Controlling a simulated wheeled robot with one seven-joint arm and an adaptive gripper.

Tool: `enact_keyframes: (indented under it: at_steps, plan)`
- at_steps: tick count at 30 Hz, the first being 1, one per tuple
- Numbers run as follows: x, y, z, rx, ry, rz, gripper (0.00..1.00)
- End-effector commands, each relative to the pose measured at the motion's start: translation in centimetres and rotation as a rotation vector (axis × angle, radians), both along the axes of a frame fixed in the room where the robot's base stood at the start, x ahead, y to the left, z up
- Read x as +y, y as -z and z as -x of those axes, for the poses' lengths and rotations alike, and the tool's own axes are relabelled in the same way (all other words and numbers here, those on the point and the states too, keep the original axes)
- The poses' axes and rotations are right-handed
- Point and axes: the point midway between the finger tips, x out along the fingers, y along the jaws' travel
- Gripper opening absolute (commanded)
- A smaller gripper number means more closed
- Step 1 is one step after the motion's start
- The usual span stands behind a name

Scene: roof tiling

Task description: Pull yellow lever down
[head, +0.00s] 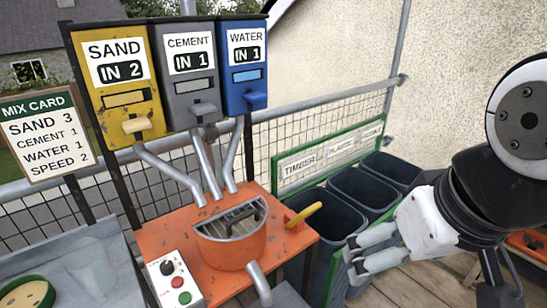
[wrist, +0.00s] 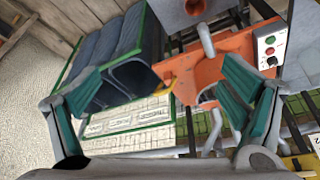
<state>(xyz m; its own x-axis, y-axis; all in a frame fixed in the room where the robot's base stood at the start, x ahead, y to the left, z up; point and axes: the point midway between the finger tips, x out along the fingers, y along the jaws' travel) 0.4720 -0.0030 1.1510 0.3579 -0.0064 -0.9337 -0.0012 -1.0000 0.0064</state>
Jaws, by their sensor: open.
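A yellow lever (head: 303,214) sticks up at a slant from the right side of the orange mixer (head: 228,248). It also shows in the wrist view (wrist: 165,86), between my fingers in the picture, with nothing touching it. A second, paler yellow lever (head: 137,125) is on the front of the yellow SAND dispenser (head: 118,82). My gripper (head: 353,258) is open and empty, to the right of and a little below the mixer lever in the head view. Its two spread fingers (wrist: 160,78) show in the wrist view.
Dark bins (head: 338,217) in a green frame stand behind and right of the mixer, near my gripper. Grey CEMENT (head: 187,70) and blue WATER (head: 245,68) dispensers hang above, with pipes leading down. A button box (head: 174,282) and MIX CARD (head: 42,135) are left.

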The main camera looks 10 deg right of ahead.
Motion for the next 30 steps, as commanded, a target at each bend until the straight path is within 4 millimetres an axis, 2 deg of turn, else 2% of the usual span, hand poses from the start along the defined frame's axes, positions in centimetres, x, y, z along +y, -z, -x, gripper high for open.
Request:
enact_keyframes:
  at_steps: [1,5,9,11,15,21,30]
  plan:
    - [0.0,-0.1,-0.1,0.001,-0.001,0.0,0.73]
    - [0.1,-0.7,-1.1,0.007,-0.017,0.002,0.43]
    - [0.2,-2.1,-3.6,0.022,-0.058,0.008,0.12]
    - [0.3,-2.7,-5.0,0.031,-0.08,0.011,0.0]
    - [0.4,-3.8,-8.6,0.049,-0.137,0.019,0.0]
    - [0.6,-4.5,-14.1,0.071,-0.216,0.027,0.0]
    - [0.8,-3.4,-22.4,0.103,-0.334,0.037,0.0]
